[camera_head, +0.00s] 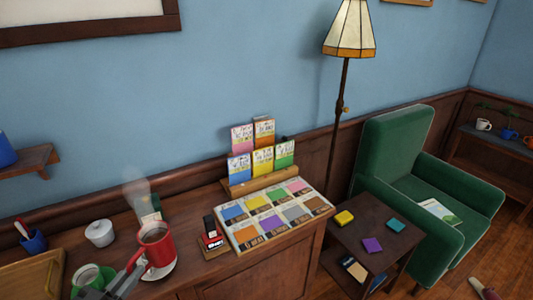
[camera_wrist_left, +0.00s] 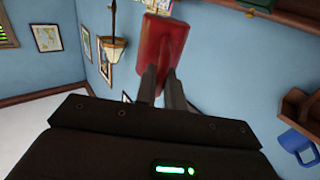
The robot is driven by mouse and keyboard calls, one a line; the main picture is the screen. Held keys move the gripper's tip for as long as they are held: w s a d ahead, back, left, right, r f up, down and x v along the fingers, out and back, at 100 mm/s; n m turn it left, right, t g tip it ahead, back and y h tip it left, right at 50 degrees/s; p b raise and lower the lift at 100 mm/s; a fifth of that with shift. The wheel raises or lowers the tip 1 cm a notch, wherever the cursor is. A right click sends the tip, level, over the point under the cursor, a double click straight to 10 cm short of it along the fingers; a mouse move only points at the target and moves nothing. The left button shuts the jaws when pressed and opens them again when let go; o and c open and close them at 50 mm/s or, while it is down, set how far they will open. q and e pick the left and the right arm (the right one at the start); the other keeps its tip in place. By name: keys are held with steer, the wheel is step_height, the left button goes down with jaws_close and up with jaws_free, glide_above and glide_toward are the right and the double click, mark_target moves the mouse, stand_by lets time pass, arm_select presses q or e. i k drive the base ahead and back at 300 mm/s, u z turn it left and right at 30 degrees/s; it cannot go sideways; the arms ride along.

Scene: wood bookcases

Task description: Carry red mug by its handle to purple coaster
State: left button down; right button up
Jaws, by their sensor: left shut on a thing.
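The red mug (camera_head: 160,252) holds a dark drink with steam above it, at the lower left of the head view. It looks upright, over a white saucer (camera_head: 165,272); I cannot tell whether they touch. My left gripper (camera_head: 132,268) comes in from the lower left and is shut on the mug's handle. In the left wrist view the fingers (camera_wrist_left: 162,80) meet the red mug (camera_wrist_left: 165,42). The purple coaster (camera_head: 372,245) lies bare on the dark side table (camera_head: 350,233), to the right of the counter. My right gripper is not in view.
Between mug and table stand a red-black stamp (camera_head: 211,236), a display board (camera_head: 275,215) and a card rack (camera_head: 262,180). A green mug (camera_head: 88,277) and white pot (camera_head: 99,233) are at left.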

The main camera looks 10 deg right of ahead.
mark_target(368, 248)
steer(key=z, duration=0.1)
steer(key=i, duration=0.6)
steer(key=z, duration=2.9)
